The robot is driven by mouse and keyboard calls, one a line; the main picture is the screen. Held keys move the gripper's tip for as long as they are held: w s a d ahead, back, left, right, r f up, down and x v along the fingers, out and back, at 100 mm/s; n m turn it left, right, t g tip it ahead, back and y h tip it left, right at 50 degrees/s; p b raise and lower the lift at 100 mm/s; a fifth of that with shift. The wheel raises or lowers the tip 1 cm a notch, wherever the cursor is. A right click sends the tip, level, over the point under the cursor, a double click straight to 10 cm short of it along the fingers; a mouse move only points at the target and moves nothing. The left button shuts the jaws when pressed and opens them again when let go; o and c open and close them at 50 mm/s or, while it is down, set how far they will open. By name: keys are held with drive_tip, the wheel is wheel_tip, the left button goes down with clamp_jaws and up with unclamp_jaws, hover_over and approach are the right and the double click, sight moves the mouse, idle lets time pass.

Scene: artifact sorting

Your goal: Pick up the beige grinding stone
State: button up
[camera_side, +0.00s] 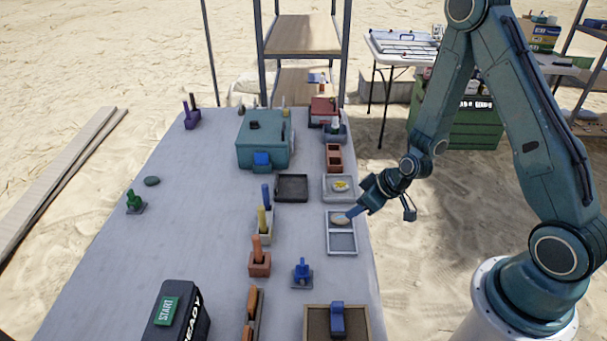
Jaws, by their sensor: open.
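A beige oval stone (340,221), which looks like the grinding stone, lies in the upper compartment of a pale two-compartment tray (342,234) near the table's right edge. My gripper (350,212) reaches in from the right, with its blue fingertips at the stone's upper right side. The fingers cover part of the stone, and I cannot tell whether they touch it. My gripper is open. The tray's lower compartment is empty.
A pale tray with a yellow item (340,185) stands just behind. A dark square tray (292,188), a blue peg piece (302,274) and upright pegs in holders (260,258) are nearby. A teal box (264,138) stands farther back. The table's left-middle is mostly clear.

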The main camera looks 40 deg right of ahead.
sight(341, 218)
drive_tip(key=shift+x, duration=0.75)
drive_tip(key=shift+x, duration=2.65)
drive_tip(key=c, duration=0.6)
